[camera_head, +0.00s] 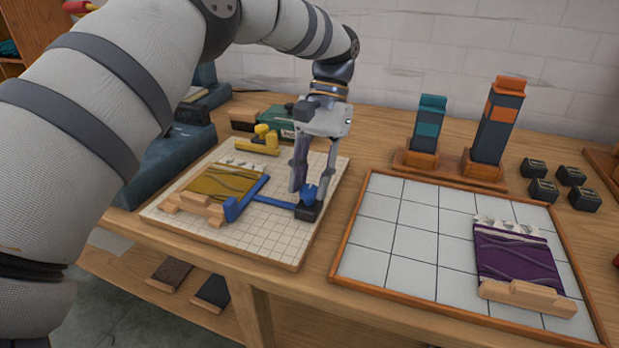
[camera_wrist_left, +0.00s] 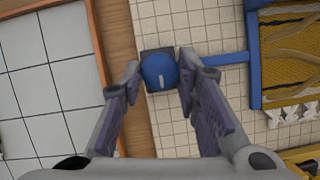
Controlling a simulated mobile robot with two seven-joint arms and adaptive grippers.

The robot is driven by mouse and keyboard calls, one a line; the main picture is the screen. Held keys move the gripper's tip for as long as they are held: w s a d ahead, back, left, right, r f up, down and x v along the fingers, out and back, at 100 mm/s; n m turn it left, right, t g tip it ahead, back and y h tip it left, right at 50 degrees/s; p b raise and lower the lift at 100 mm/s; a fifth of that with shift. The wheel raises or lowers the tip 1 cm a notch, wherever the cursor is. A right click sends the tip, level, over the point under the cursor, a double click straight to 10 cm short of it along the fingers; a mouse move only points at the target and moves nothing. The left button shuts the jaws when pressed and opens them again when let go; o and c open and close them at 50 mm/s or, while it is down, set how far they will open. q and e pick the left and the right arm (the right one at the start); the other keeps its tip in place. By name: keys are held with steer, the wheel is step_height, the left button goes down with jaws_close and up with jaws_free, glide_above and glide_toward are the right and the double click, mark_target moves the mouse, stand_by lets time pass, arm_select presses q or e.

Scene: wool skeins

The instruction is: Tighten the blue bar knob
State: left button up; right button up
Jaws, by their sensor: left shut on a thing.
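The blue bar knob (camera_head: 310,192) sits on a dark block (camera_head: 308,210) at the right side of the gridded board (camera_head: 262,245). In the left wrist view the knob (camera_wrist_left: 159,72) is a round blue cap with a short white mark. My left gripper (camera_head: 302,190) reaches down from above, its fingers around the knob. In the left wrist view its fingertips (camera_wrist_left: 160,82) are on either side of the knob and shut on it. A blue bar (camera_head: 268,200) runs from the block to a blue end piece against the mustard skein (camera_head: 222,183). My right gripper is not in view.
A yellow knob and bar (camera_head: 262,142) lie at the board's back. A wood-framed tray (camera_head: 395,286) to the right holds a purple skein (camera_head: 515,255). A teal post (camera_head: 428,125), an orange-topped post (camera_head: 498,120) and several small dark blocks (camera_head: 543,190) stand behind it.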

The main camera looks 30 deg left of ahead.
arm_select(q)
steer(key=m+y, duration=0.1)
steer(key=m, duration=0.2)
steer(key=shift+d, duration=0.1)
steer(key=m+y+p, duration=0.1)
steer(key=m, duration=0.1)
steer(key=shift+s+d+r+m+t, duration=0.1)
steer(key=shift+m+t, duration=0.2)
steer(key=m+y+p, duration=0.1)
steer(key=m, duration=0.2)
steer(key=shift+d+m+t, duration=0.1)
steer(key=shift+m+t, duration=0.3)
steer(key=shift+s+m+y, duration=0.1)
steer(key=shift+m+y, duration=0.4)
steer(key=shift+m, duration=0.3)
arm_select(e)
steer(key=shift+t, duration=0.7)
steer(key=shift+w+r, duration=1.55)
arm_select(q)
steer(key=shift+f+m, duration=0.2)
steer(key=shift+m, duration=0.1)
steer(key=o, duration=1.1)
steer(key=shift+o, duration=0.2)
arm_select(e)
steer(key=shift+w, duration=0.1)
arm_select(q)
steer(key=shift+r, duration=0.1)
